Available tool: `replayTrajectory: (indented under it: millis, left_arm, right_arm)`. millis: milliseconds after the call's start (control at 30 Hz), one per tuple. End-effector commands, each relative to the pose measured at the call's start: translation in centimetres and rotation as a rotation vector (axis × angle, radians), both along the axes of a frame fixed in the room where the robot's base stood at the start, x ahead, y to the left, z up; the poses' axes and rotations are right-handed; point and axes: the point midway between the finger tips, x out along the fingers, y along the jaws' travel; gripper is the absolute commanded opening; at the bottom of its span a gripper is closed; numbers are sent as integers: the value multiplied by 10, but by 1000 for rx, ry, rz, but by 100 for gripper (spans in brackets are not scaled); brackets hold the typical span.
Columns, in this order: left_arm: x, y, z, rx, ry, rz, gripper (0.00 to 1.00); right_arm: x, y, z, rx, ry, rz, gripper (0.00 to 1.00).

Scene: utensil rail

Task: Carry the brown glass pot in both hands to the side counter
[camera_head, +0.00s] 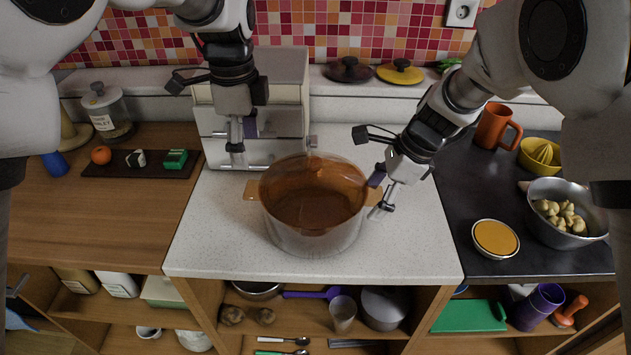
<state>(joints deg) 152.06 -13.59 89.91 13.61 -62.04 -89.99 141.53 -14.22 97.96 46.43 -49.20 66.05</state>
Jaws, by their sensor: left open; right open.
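The brown glass pot (312,222) stands upright on the white speckled middle counter (215,245). Its upper part is see-through brown, its lower part looks clear or grey, and amber handles stick out left and right. My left gripper (243,143) is open and empty, above and behind the left handle, apart from it. My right gripper (380,193) is open at the right handle, with its fingers close around the handle's end; I cannot tell whether they touch it.
A white box-like appliance (207,122) stands behind the pot. The wooden counter (110,220) at left has a broad clear front. The dark counter (465,195) at right holds an orange mug (492,128), a yellow juicer (540,154), a metal bowl (560,235) and a small orange-filled dish (495,238).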

Motion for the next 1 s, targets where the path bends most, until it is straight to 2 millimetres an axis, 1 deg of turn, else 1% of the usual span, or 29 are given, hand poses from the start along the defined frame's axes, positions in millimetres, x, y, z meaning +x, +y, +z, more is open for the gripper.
replayTrajectory:
  millis: [33, 133, 233, 267, 500, 633, 767, 1000]
  left_arm:
    - [0, 0, 4, 0, 0, 0, 78]
    - [0, 0, 8, 1, 1, 0, 78]
    - [0, 0, 9, 1, 2, 0, 78]
    - [0, 0, 9, 1, 2, 0, 78]
    - [0, 0, 8, 1, 1, 0, 78]
    - [0, 0, 8, 1, 1, 0, 78]
    - [0, 0, 8, 0, 1, 0, 78]
    - [0, 0, 8, 0, 1, 0, 78]
  right_arm:
    - [0, 0, 0, 0, 0, 0, 78]
    - [0, -2, 4, 1, -2, -1, 78]
    - [1, -7, 18, 2, -4, -1, 78]
    - [1, -9, 24, 3, -4, -1, 78]
    - [1, -33, 81, 3, -5, -1, 78]
    - [0, -42, 102, 2, -3, 0, 78]
    - [0, -46, 111, 0, -1, 0, 78]
    - [-1, -46, 111, -1, 0, 0, 78]
